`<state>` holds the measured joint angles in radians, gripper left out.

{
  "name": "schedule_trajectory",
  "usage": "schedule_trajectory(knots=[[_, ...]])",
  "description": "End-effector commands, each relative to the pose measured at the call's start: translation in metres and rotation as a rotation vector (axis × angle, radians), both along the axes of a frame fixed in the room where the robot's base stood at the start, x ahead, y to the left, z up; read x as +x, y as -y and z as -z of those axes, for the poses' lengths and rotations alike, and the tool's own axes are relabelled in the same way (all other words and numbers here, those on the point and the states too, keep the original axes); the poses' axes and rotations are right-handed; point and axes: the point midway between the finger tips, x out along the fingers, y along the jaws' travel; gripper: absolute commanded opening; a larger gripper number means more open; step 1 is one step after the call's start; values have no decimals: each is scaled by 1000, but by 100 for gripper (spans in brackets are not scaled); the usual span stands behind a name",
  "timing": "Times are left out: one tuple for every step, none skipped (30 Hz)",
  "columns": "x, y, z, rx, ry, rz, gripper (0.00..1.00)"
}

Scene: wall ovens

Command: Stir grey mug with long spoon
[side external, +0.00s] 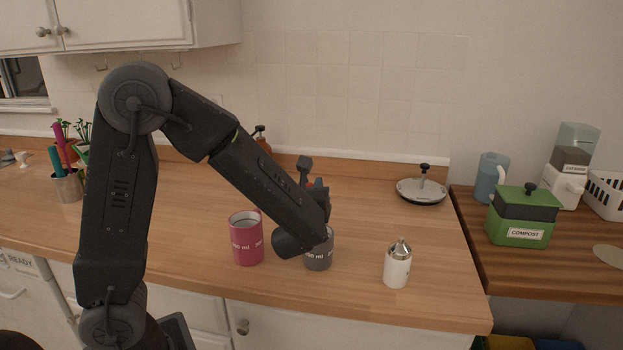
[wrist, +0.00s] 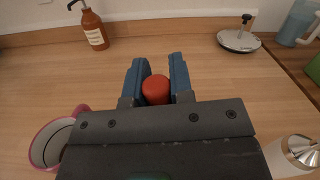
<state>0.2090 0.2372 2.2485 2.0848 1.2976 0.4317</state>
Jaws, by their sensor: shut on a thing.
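The grey mug (side external: 319,256) stands upright on the wooden counter, partly hidden behind my wrist in the side view. My gripper (wrist: 158,78) has blue fingers closed on either side of a rounded red end (wrist: 156,91), which looks like the handle end of the long spoon. The rest of the spoon is hidden, so I cannot tell whether its lower end is inside the mug. In the side view my gripper is at the grey mug, over or just behind it. The grey mug does not show in the wrist view.
A pink-red mug (side external: 246,240) stands close to the left of the grey mug. A white bottle with a metal top (side external: 397,264) stands to the right. A pan lid (side external: 422,190) and a brown pump bottle (wrist: 94,28) are farther back. The counter between is clear.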

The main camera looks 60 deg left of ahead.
Motion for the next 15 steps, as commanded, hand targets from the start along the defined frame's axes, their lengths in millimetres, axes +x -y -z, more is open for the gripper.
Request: schedule_trajectory(knots=[[0, 0, 5, 2, -3, 1, 0], [0, 0, 7, 2, -4, 1, 0], [0, 0, 10, 1, -3, 1, 0], [0, 0, 12, 0, -3, 1, 0], [0, 0, 15, 1, -3, 1, 0], [0, 0, 18, 1, -3, 0, 0], [0, 0, 19, 1, -2, 0, 0], [0, 0, 21, 1, -2, 0, 0], [0, 0, 24, 0, -3, 0, 0], [0, 0, 26, 0, -3, 0, 0], [0, 0, 27, 0, -3, 0, 0], [0, 0, 29, 0, -1, 0, 0], [0, 0, 30, -1, -1, 0, 0], [0, 0, 31, -1, -1, 0, 0], [0, 0, 32, 1, -1, 1, 0]])
